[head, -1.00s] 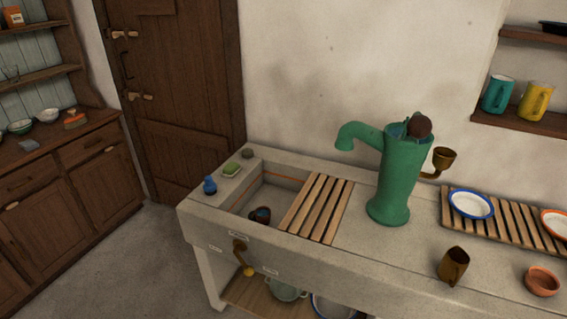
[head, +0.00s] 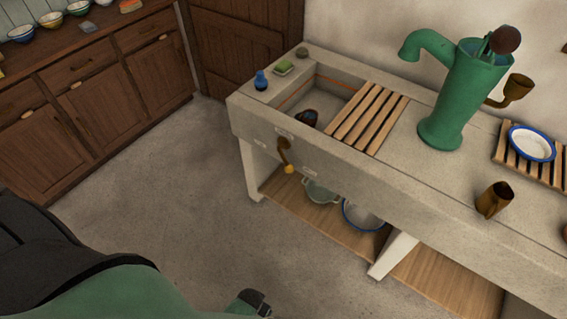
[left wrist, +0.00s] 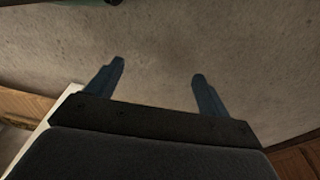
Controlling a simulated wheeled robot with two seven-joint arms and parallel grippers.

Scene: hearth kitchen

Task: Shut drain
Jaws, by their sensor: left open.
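The stone sink (head: 330,88) has a basin at its left end, partly covered by a wooden slatted rack (head: 370,118). On its front face hangs a brass drain lever (head: 284,151) with a yellow knob, pointing down, between small white labels. The drain hole is not visible. A dark cup (head: 308,118) lies in the basin. My left gripper (left wrist: 158,72) is open and empty above bare floor in the left wrist view. In the head view, my green arm shows at the bottom left, well below and left of the lever. My right gripper is not in view.
A green pump (head: 465,95) stands on the counter, with a brown mug (head: 494,200) nearer the front. A blue bottle (head: 261,80) and green soap (head: 284,67) sit on the sink's left ledge. Pots (head: 320,192) stand on the lower shelf. The floor before the sink is clear.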

